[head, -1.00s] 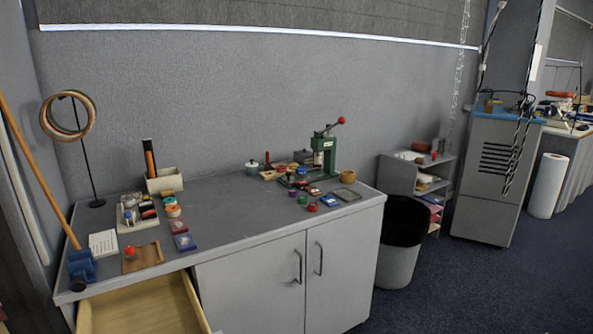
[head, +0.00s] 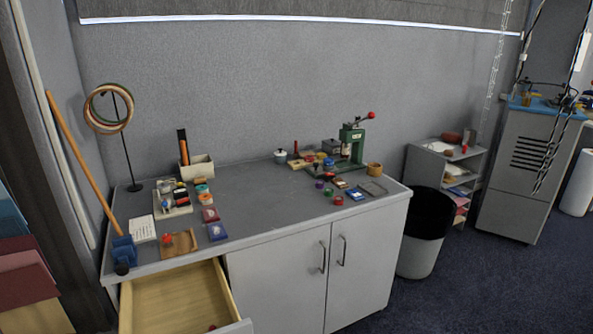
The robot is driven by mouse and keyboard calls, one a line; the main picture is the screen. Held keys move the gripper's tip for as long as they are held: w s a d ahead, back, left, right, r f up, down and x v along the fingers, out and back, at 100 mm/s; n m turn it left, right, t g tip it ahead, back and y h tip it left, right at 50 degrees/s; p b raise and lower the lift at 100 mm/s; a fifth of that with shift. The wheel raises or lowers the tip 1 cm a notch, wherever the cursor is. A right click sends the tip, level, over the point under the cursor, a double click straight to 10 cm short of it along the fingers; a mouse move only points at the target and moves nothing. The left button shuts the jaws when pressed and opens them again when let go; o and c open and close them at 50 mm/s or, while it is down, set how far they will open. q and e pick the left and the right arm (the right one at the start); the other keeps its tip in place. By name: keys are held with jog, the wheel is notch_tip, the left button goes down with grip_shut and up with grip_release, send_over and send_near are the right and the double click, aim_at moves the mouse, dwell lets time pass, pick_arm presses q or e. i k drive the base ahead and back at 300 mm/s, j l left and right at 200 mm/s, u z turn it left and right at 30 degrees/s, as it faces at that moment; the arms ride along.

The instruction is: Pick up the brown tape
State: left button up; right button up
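A small tan-brown round thing (head: 374,169) stands at the right end of the grey worktop, right of the green press. It may be the brown tape, but it is too small to tell a tape roll from a cup. A stack of small rolls in orange, white and teal (head: 202,191) stands on the left half, beside a pale tray. Neither of my grippers shows in the head view.
The grey worktop (head: 262,205) is bare in its middle. A green press (head: 352,145) with a red knob stands at the back right. Below the left front, a wooden drawer (head: 175,296) is open. A dark-lined bin (head: 417,255) stands right of the cabinet.

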aim_at(373, 169)
jog(key=u, duration=1.05)
jog(key=z, duration=1.4)
jog(key=i+l+z, duration=0.15)
jog(key=i+z, duration=0.45)
jog(key=i, duration=0.2)
jog(key=i+l+z, duration=0.1)
jog(key=i, duration=0.75)
jog(key=i+l, duration=0.2)
jog(key=i, duration=0.65)
jog(key=i+l+u, duration=0.1)
jog(key=i+u, duration=0.15)
jog(key=u, duration=0.15)
jog(key=i+l+u, duration=0.15)
jog(key=u, duration=0.25)
jog(key=i+l+u, duration=0.25)
jog(key=u, duration=0.2)
jog(key=i+l+u, duration=0.2)
jog(key=l+u, duration=0.2)
jog(key=j, duration=0.1)
